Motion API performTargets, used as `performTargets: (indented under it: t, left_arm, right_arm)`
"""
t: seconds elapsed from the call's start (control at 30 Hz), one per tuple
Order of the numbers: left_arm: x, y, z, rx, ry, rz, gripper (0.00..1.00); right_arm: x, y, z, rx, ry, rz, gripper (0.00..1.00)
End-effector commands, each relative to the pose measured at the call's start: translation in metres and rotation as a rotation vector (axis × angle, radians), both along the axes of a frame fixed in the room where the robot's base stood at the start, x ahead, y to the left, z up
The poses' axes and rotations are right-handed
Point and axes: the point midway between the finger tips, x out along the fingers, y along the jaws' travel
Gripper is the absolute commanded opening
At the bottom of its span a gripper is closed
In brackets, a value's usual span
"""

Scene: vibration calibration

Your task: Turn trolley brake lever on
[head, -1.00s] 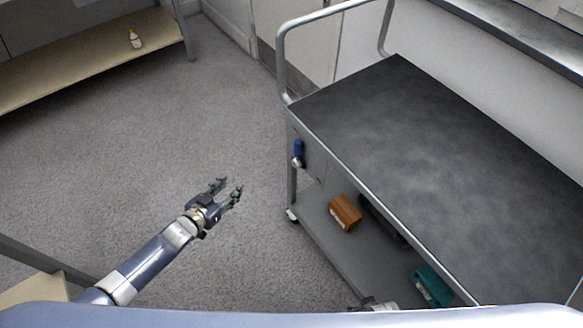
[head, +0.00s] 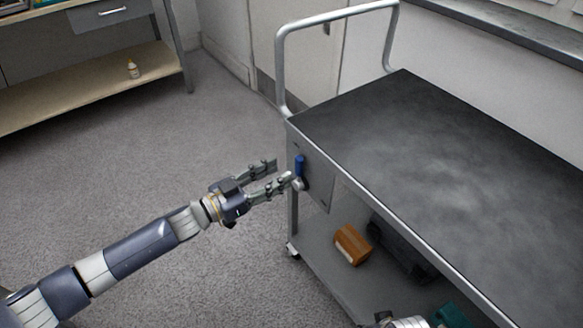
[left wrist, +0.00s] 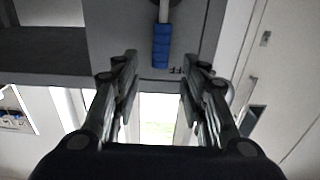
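The trolley (head: 420,150) has a dark flat top and stands at the right of the head view. Its brake lever (head: 299,165) is on the end panel, with a blue grip pointing up in the head view. The blue grip also shows in the left wrist view (left wrist: 161,46), where its metal stem runs to the upper edge. My left gripper (head: 282,171) is open and empty. One finger is close to the lever in the head view; contact cannot be told. In the left wrist view the grip appears between and just beyond the fingertips (left wrist: 159,62).
The trolley's lower shelf (head: 325,275) holds a brown box (head: 352,245), a dark item and a teal item (head: 452,315). A tubular handle (head: 335,18) rises at the far end. A wooden shelf (head: 80,90) with a small bottle (head: 132,69) stands at the far left. The carpet between is clear.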

Motion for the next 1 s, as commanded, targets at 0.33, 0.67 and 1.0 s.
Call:
performTargets:
  t: [0.33,0.67,1.0]
  left_arm:
    - [0.03,-0.041,-0.001,-0.001,-0.001,0.0,0.4]
    - [0.033,-0.045,0.0,0.001,0.001,0.001,0.4]
    - [0.033,-0.045,0.0,0.001,0.001,0.001,0.0]
  right_arm:
    - [0.001,-0.001,0.026,0.0,-0.014,-0.002,0.31]
    - [0.001,-0.001,0.03,0.001,-0.016,-0.003,0.31]
    - [0.001,-0.001,0.03,0.001,-0.018,-0.003,0.31]
